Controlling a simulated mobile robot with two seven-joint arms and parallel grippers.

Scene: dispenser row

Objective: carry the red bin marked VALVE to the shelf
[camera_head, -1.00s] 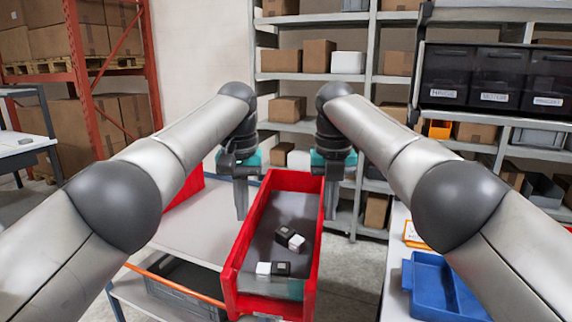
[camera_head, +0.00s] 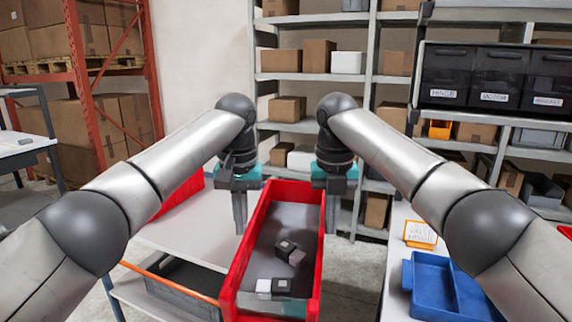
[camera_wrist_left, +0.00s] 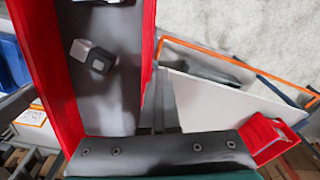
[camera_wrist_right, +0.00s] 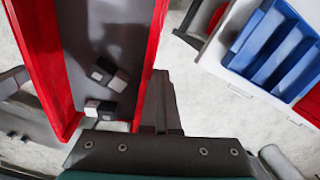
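The red bin (camera_head: 232,275) is long and open-topped, with several small black and white blocks (camera_head: 285,248) inside. No VALVE mark shows on it. My left gripper (camera_head: 240,215) has its fingers together along the outside of the left wall. My right gripper (camera_head: 330,215) has its fingers together along the outside of the right wall. The bin sits between them and seems to hang beside the white table, though its underside is hidden. The bin also shows in the left wrist view (camera_wrist_left: 60,80) and the right wrist view (camera_wrist_right: 150,50). Grey shelves (camera_head: 310,76) stand behind.
A white table (camera_head: 185,235) with a grey crate (camera_head: 185,285) below is at left. A second red bin (camera_head: 180,190) stands on it. At right, a table holds a blue tray (camera_head: 430,290) and an orange-framed VALVE card (camera_head: 420,234). Bare floor (camera_head: 350,270) lies between.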

